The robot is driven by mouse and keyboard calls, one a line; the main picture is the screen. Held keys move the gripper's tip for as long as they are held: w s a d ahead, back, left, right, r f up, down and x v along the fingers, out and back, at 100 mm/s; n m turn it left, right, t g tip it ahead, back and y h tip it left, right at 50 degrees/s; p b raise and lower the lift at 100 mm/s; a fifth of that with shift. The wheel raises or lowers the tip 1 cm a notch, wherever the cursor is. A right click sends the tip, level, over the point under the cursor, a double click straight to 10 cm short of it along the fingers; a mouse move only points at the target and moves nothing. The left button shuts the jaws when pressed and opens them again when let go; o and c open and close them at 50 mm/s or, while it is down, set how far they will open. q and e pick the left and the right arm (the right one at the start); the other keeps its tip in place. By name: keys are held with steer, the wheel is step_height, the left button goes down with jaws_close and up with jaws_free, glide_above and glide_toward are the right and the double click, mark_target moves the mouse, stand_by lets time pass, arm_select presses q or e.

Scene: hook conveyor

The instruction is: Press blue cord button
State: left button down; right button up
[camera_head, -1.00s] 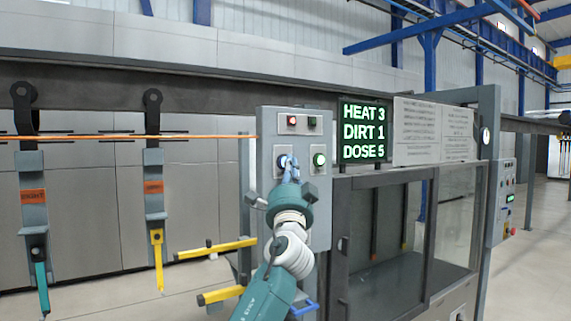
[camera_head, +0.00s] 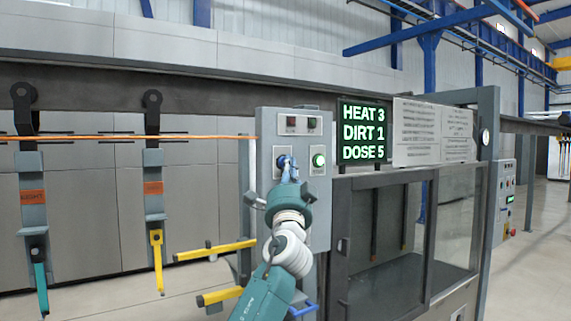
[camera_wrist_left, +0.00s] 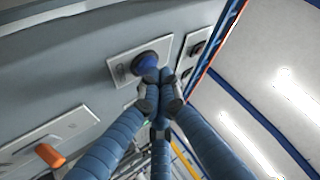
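The blue button (camera_head: 282,161) sits on a pale plate on the grey control panel (camera_head: 265,120), and looks dark. My left gripper (camera_head: 291,172) is in front of it, with its fingers over the button's right side. In the left wrist view, the blue button (camera_wrist_left: 147,65) is round and dark, and the closed fingertips (camera_wrist_left: 157,80) are at its edge, seemingly touching it. The gripper is shut with nothing seen between the fingers. How far the button is pushed in cannot be told. My right gripper is not in view.
A lit green button (camera_head: 319,160) is right of the blue one. Two dark indicators (camera_head: 302,123) are above. A display (camera_head: 364,131) reads HEAT 3, DIRT 1, DOSE 5. Yellow bars (camera_head: 215,250) jut out left of the panel. A glass-fronted cabinet (camera_head: 338,270) is right.

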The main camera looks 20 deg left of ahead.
arm_select(q)
steer(key=shift+s+d+f, duration=0.1)
steer(key=shift+s+d, duration=0.35)
steer(key=shift+d, duration=0.1)
steer(key=s+d, duration=0.1)
steer(key=d, duration=0.1)
steer(key=s+d, duration=0.1)
steer(key=s, duration=0.1)
steer(key=shift+d, duration=0.4)
stand_by(0.6)
